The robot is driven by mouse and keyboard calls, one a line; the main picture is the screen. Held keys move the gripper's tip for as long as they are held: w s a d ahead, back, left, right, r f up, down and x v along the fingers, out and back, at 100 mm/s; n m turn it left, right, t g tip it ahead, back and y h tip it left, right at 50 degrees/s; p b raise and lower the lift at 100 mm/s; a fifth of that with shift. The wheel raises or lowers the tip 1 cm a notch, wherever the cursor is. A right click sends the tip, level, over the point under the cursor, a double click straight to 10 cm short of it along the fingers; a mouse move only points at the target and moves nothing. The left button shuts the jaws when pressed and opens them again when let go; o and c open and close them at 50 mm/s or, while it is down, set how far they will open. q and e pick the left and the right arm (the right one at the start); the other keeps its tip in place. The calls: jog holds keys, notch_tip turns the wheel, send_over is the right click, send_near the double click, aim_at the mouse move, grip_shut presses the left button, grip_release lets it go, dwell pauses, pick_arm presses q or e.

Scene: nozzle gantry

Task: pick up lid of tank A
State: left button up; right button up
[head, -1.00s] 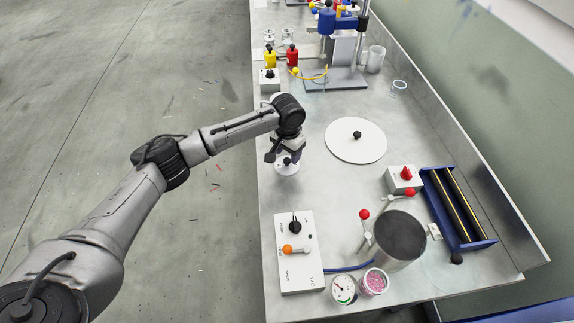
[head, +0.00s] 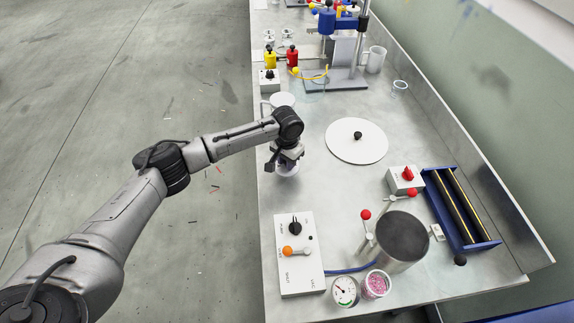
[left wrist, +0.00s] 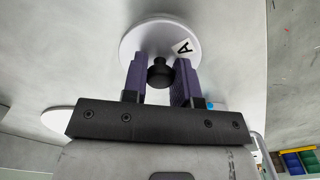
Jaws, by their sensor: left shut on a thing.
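The lid of tank A (left wrist: 160,38) is a small white disc with an "A" label (left wrist: 184,47) and a black knob (left wrist: 160,73). In the left wrist view the purple fingers of my left gripper (left wrist: 162,76) stand on both sides of the knob, shut on it. In the head view my left gripper (head: 286,156) is right above the lid, whose white rim (head: 286,171) shows below it. The gripper hides the knob there. I cannot tell whether the lid is resting or raised. My right gripper is not in view.
A large white disc with a black knob (head: 357,140) lies to the right. A white round thing (head: 282,99) stands behind my wrist. A control box (head: 298,255), a metal pot (head: 402,238) and a blue rack (head: 460,205) stand in front. Bare bench lies between.

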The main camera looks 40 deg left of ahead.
pick_arm(q)
jog(key=shift+c, duration=1.1)
